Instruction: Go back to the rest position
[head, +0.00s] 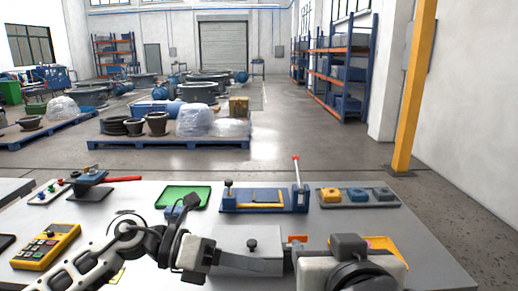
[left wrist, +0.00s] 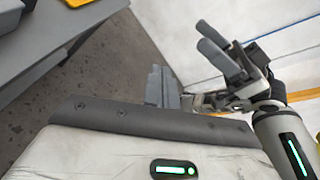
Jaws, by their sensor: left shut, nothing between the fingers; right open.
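A bulky grey and white part of mine fills the lower right of the head view and hides part of the bench.
On the bench are a yellow device (head: 45,246), a red-handled valve (head: 92,178), a green tray (head: 183,196), a blue fixture (head: 255,207), a grey tray of valve parts (head: 357,205) and a yellow tray (head: 388,246). A yellow post (head: 413,90) stands behind at right.

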